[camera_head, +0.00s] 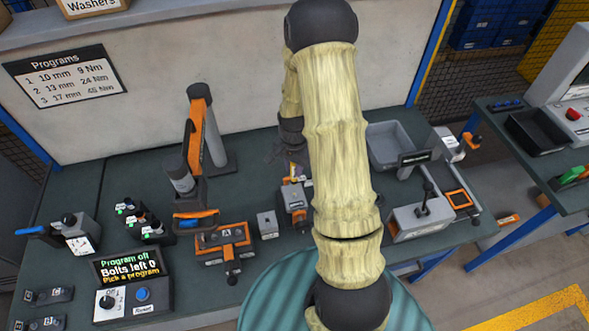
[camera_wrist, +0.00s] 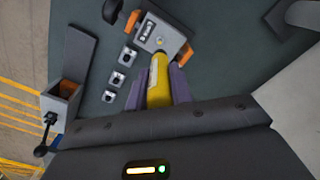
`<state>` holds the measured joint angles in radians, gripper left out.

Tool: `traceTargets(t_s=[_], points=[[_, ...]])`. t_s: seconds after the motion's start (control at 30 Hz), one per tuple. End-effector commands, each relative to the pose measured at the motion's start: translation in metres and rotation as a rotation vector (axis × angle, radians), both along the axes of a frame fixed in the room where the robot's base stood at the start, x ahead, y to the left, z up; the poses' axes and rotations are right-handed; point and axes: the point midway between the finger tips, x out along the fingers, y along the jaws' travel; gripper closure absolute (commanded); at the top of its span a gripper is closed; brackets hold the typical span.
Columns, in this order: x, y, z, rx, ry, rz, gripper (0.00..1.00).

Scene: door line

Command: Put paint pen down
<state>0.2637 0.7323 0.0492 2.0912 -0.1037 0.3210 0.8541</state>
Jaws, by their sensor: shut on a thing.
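The paint pen (camera_wrist: 158,72) is a yellow cylinder between the two purple fingers of my gripper (camera_wrist: 161,88) in the wrist view. My gripper is shut on it. The pen's far end points towards a grey block with a label and orange ends (camera_wrist: 155,35); I cannot tell whether they touch. In the head view my arm crosses the middle of the bench and hides most of the gripper. A small yellow bit, likely the pen, shows just left of the arm, above a grey and orange fixture (camera_head: 294,203).
Three small metal square pieces (camera_wrist: 117,78) lie in a row beside the labelled block.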

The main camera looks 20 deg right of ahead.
Motion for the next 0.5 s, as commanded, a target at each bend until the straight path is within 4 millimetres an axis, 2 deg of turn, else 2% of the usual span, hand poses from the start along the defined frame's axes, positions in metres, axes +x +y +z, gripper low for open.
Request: traceTargets(t_s=[0.17,0.27,0.37,0.5], points=[[0.000,0.000,0.000,0.000,0.000,0.001,1.00],[0.008,0.004,-0.002,0.000,-0.004,0.043,1.00],[0.026,0.020,-0.005,0.000,-0.006,0.164,1.00],[0.061,0.056,-0.003,0.000,-0.008,0.421,1.00]])
